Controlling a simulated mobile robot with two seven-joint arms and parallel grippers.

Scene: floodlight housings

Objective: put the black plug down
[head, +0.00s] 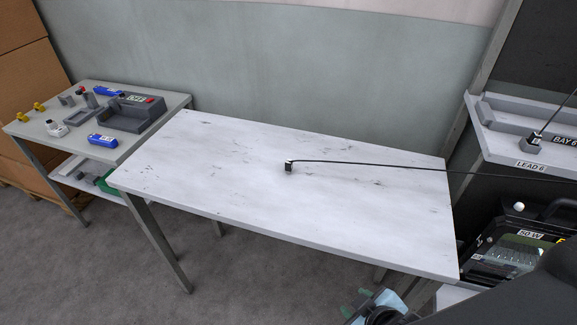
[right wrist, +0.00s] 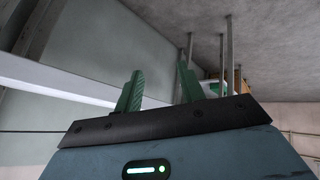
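The black plug (head: 289,167) stands on the white speckled table (head: 225,187), near its middle. Its thin black cable (head: 375,164) runs right across the table and past the right edge. My right gripper (head: 357,301) is low in the head view, in front of the table's near right edge and well apart from the plug. In the right wrist view its two green fingers (right wrist: 160,68) stand apart with nothing between them. My left gripper is in neither view.
A grey side table (head: 88,133) at left holds blue and yellow parts and a dark tray. At right, a shelf labelled LEAD 6 (head: 530,165) bears another plug (head: 533,144). A black floodlight housing (head: 520,247) stands below it. Most of the white table is clear.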

